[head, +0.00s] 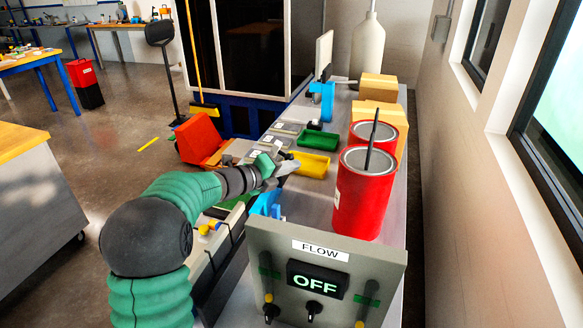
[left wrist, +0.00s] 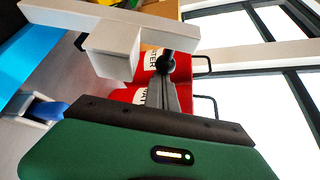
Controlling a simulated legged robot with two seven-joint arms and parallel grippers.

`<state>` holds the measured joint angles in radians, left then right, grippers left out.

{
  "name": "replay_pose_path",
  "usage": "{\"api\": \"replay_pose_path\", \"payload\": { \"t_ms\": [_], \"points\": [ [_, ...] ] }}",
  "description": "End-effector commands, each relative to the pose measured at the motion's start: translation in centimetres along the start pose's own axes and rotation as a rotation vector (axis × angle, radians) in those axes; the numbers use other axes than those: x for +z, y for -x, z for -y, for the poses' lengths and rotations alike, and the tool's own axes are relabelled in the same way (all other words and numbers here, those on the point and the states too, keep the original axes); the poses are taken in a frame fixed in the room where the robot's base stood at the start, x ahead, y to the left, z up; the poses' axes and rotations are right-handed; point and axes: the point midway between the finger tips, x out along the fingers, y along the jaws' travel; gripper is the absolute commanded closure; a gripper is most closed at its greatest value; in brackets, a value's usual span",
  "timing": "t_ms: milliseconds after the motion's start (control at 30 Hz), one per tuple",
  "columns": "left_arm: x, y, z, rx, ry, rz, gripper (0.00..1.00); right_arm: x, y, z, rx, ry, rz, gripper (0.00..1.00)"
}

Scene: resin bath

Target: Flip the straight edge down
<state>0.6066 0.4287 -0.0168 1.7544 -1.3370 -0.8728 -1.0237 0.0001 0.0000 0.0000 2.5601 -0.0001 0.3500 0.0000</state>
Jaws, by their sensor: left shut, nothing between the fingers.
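My left gripper (head: 288,168) is shut and empty, above the left part of the bench, left of the red cans. In the left wrist view its dark fingers (left wrist: 172,92) are together. A pale straight bar (left wrist: 110,22) with a square block crosses the top left of that view, close to the fingers; I cannot tell whether they touch. I cannot tell for sure that this bar is the straight edge. In the head view I cannot make the bar out near the fingertips. My right gripper is not in view.
Two red cans (head: 362,205) stand right of my gripper. A yellow tray (head: 311,165) lies beyond it. A grey FLOW panel (head: 310,264) reading OFF stands in front, with levers and knobs. Cardboard boxes (head: 378,88) and a pale jug (head: 368,50) are behind. A wall bounds the right.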

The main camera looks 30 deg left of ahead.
Motion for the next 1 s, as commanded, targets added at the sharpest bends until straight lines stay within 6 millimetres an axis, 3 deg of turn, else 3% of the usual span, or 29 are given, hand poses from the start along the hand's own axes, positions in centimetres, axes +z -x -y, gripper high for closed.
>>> {"api": "replay_pose_path", "payload": {
  "t_ms": [267,567,1000],
  "points": [
    [1.2,0.7,0.1,-0.04,0.069,0.002,1.0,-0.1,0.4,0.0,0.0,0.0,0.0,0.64],
    [4.3,2.5,-0.3,-0.156,0.267,0.002,1.0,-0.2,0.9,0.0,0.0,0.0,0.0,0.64],
    [9.4,5.5,-3.0,-0.369,0.628,0.002,1.0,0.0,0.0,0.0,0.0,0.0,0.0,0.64]
  ]
}}
